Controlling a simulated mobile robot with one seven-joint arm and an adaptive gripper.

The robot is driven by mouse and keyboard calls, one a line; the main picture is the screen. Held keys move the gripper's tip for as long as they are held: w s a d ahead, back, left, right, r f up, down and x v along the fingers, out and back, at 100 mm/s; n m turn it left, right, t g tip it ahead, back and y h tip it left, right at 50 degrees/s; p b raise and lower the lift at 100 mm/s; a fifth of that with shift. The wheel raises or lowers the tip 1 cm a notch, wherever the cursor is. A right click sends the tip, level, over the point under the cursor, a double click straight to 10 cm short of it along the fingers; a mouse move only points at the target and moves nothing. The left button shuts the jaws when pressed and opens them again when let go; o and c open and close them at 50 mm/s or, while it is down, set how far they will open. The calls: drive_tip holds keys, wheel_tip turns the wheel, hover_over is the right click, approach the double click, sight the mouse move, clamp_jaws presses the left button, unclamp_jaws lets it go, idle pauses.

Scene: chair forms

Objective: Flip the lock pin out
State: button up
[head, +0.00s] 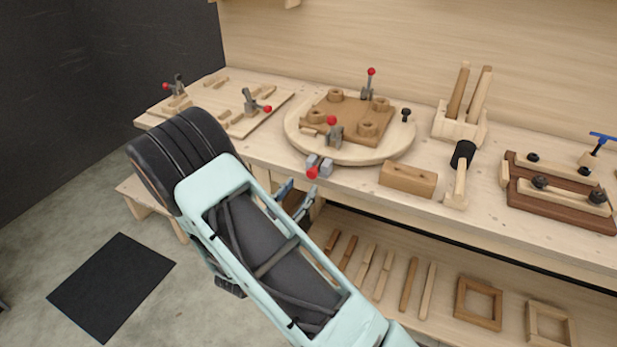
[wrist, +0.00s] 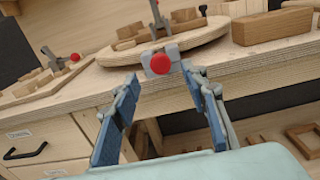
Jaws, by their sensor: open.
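The lock pin shows as a red ball knob (head: 312,172) on a grey metal block (head: 320,161) at the bench's front edge, just below the round wooden turntable (head: 400,146). In the wrist view the red knob (wrist: 160,64) faces me, with its grey block (wrist: 174,52) behind it. My gripper (head: 294,198) is open and empty, in front of and slightly below the bench edge. In the wrist view its two blue fingers (wrist: 160,73) stand on either side of the knob, apparently short of it and not touching. The pin's shaft is hidden.
The turntable carries a brown wooden fixture (head: 347,110) and toggle clamps with red knobs (head: 332,120). A wooden block (head: 408,179) and a mallet (head: 460,172) lie to the right. A clamp board (head: 237,125) is on the left. A lower shelf holds wooden sticks (head: 362,262) and frames.

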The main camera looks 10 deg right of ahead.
sight(310, 175)
drive_tip(key=x, duration=0.5)
drive_tip(key=shift+w+d, duration=0.25)
drive_tip(key=shift+w, duration=0.1)
drive_tip(key=shift+c, duration=0.7)
clamp_jaws()
